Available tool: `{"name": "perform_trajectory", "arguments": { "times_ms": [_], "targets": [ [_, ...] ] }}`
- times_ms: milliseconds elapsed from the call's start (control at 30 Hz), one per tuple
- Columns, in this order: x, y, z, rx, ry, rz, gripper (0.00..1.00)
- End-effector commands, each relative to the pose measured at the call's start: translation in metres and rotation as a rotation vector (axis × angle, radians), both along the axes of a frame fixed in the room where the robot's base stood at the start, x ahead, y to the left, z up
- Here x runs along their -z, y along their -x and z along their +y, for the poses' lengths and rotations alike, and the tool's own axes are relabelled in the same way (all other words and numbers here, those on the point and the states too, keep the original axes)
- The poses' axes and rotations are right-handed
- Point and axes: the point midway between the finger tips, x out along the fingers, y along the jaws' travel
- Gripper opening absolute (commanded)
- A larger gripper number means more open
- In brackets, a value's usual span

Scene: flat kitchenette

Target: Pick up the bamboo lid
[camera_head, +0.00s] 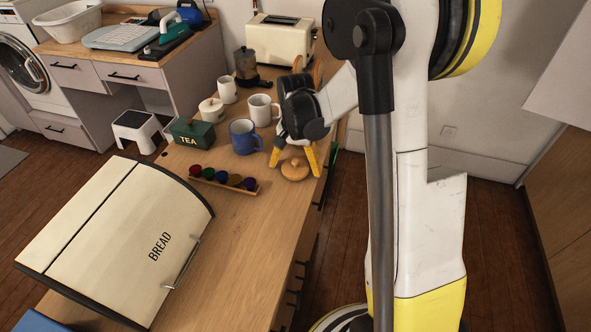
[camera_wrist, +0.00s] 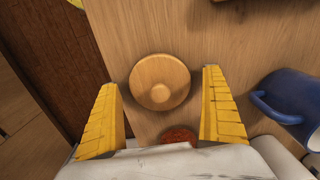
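The bamboo lid (camera_head: 295,169) is a round, light wooden disc with a small knob, lying on the wooden counter near its right edge. In the wrist view the lid (camera_wrist: 160,82) is seen from above, between and slightly beyond the fingertips. My gripper (camera_head: 296,160) is above the lid with its yellow fingers pointing down. In the wrist view the two fingers of my gripper (camera_wrist: 160,82) are spread wide, with nothing between them touching. The gap is wider than the lid.
A blue mug (camera_head: 244,137) stands left of the gripper, with a white mug (camera_head: 262,110) behind it. A rack of coloured capsules (camera_head: 224,180), a green tea box (camera_head: 193,133) and a bread box (camera_head: 125,240) are further left. The counter edge is close on the right.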

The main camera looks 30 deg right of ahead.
Motion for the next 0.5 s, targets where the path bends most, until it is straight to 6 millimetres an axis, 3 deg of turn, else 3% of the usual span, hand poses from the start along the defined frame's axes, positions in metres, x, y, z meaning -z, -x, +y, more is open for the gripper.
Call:
{"name": "perform_trajectory", "arguments": {
  "times_ms": [33,167,200,500],
  "targets": [
    [-0.0003,0.0000,0.0000,0.000,0.000,0.000,0.83],
    [-0.0004,0.0000,-0.0001,0.000,0.000,0.000,0.44],
    [-0.0004,-0.0001,-0.0001,0.000,0.000,0.000,0.39],
    [-0.0015,-0.0001,-0.0001,0.000,0.000,0.000,0.38]
  ]
}}
